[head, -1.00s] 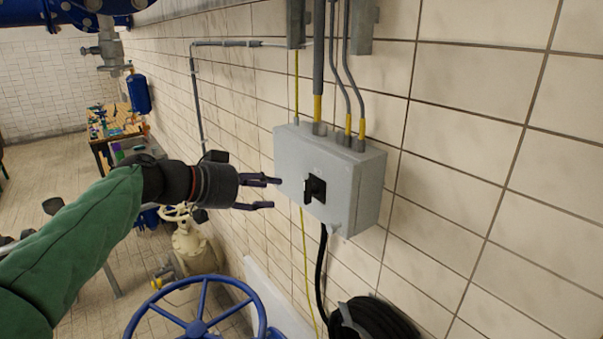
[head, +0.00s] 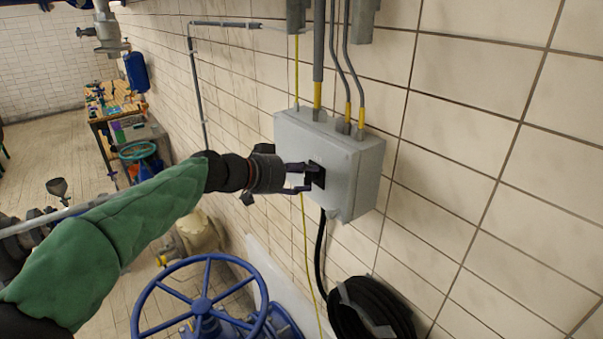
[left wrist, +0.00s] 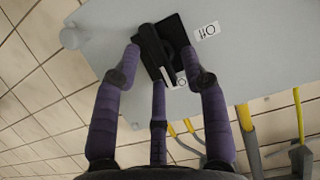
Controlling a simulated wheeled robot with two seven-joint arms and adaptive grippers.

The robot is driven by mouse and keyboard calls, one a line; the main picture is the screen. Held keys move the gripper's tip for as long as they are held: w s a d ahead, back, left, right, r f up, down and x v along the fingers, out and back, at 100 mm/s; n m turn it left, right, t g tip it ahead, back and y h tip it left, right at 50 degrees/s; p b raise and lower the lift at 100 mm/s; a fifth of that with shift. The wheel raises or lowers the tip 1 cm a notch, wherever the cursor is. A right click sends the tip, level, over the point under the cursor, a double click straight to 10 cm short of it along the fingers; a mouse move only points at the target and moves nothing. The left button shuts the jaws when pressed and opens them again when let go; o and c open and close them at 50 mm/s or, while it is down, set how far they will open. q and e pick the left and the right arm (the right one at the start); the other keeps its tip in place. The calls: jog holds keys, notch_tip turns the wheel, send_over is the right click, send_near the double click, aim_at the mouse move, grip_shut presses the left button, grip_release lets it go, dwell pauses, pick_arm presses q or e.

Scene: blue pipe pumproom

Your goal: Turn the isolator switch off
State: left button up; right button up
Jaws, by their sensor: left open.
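The isolator switch (head: 317,174) is a black rotary handle on a black plate on the front of a grey wall box (head: 350,170). In the left wrist view the black handle (left wrist: 157,54) sits between my purple fingers, with an "Off" label (left wrist: 207,31) beside the plate. A second small label is partly hidden by the handle. My left gripper (head: 304,177) is open, its fingertips around the handle. Whether they touch it I cannot tell. My right gripper is not in view.
Grey conduits with yellow ends (head: 318,95) enter the box from above. A black coiled hose (head: 370,310) hangs below it. A blue handwheel (head: 200,305) stands at the lower left, under my left arm. A workbench (head: 115,110) is farther back.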

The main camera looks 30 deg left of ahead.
pick_arm(q)
grip_shut()
